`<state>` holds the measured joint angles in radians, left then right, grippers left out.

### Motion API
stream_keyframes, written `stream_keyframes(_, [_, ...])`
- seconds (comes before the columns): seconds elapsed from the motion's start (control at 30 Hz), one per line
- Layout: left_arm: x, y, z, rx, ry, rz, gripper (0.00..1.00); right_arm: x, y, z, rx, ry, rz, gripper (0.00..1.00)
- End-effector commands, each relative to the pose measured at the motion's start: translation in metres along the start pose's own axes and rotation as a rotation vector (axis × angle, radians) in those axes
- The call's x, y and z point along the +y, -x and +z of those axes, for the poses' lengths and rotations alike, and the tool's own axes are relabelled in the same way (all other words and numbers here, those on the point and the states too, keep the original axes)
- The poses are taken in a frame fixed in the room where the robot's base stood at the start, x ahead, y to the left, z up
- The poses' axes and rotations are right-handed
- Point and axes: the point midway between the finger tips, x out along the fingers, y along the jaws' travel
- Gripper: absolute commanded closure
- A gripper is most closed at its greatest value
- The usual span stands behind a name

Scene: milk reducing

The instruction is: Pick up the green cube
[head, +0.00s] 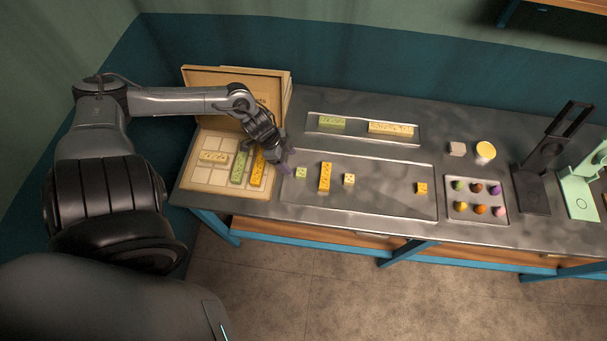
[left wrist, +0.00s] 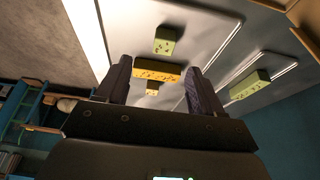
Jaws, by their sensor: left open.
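The green cube (head: 301,172) sits at the left end of the long metal tray (head: 390,192), and it shows beyond the fingertips in the left wrist view (left wrist: 165,41). My left gripper (head: 287,161) is above the tray's left edge, close to the cube on its left. In the left wrist view its two fingers (left wrist: 158,72) are apart with nothing held between them. The cube appears apart from both fingers. My right gripper is in neither view.
An orange bar (head: 325,177) and a pale cube (head: 349,180) stand right of the green cube. A gridded wooden board (head: 196,184) with bars lies left. A rear tray (head: 350,138) holds green and yellow bars. A rack of coloured balls (head: 478,216) is further right.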

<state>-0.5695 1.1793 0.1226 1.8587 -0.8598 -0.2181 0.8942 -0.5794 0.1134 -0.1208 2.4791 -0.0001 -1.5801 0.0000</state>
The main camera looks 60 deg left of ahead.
Motion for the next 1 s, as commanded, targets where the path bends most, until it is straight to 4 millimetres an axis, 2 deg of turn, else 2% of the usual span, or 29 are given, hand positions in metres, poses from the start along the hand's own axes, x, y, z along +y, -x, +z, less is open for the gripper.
stream_keyframes(0.2, [-0.001,-0.027,-0.001,0.005,0.001,-0.001,0.33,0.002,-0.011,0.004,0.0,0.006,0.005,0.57])
stream_keyframes(0.63, [-0.002,-0.051,-0.001,0.003,0.001,0.0,0.33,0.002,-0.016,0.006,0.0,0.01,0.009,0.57])
stream_keyframes(1.0, [-0.007,-0.09,-0.001,0.003,-0.001,0.0,0.33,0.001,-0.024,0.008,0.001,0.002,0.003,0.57])
